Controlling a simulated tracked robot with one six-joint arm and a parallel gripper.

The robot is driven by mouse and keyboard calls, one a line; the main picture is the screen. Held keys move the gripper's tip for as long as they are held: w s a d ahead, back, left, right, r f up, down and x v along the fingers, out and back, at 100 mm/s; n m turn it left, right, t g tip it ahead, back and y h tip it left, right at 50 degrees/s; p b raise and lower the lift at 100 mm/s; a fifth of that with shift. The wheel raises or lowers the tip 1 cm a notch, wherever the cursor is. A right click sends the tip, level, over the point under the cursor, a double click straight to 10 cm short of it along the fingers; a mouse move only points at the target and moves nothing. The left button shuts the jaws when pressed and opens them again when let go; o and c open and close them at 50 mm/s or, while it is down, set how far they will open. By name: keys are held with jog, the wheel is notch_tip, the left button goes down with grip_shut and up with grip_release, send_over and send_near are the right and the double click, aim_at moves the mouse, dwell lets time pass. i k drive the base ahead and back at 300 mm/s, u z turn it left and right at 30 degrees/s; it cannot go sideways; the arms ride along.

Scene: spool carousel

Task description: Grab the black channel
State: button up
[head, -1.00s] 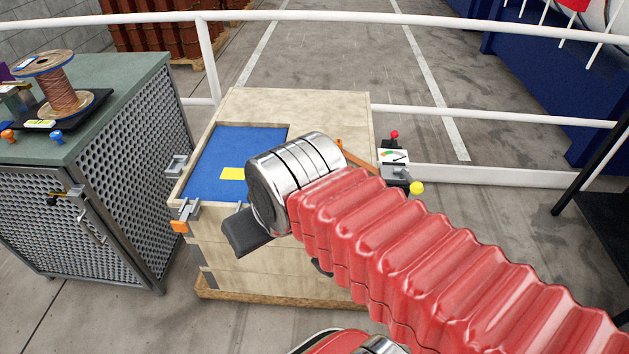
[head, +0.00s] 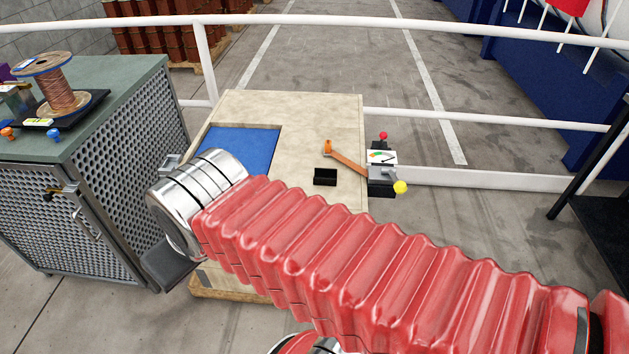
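The black channel (head: 325,177) is a small dark piece lying on the wooden crate top (head: 320,115), right of the blue recess. It is clear of my arm in the head view. My arm, in a red ribbed sleeve with a silver wrist, reaches across the front of the crate to the left. A dark part of my gripper (head: 168,268) shows below the silver wrist, left of and nearer than the channel. Its fingertips cannot be made out, so I cannot tell whether it is open or holds anything.
A blue recess (head: 240,147) fills the crate top's left side. An orange lever (head: 347,160) and a small device with red and yellow knobs (head: 382,175) sit at the right edge. A green-topped cabinet (head: 100,100) with a copper spool (head: 60,85) stands left. White rails (head: 480,115) run behind.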

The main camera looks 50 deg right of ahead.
aim_at(324, 176)
jog(key=z, duration=0.05)
jog(key=i, duration=1)
jog(key=u, duration=0.05)
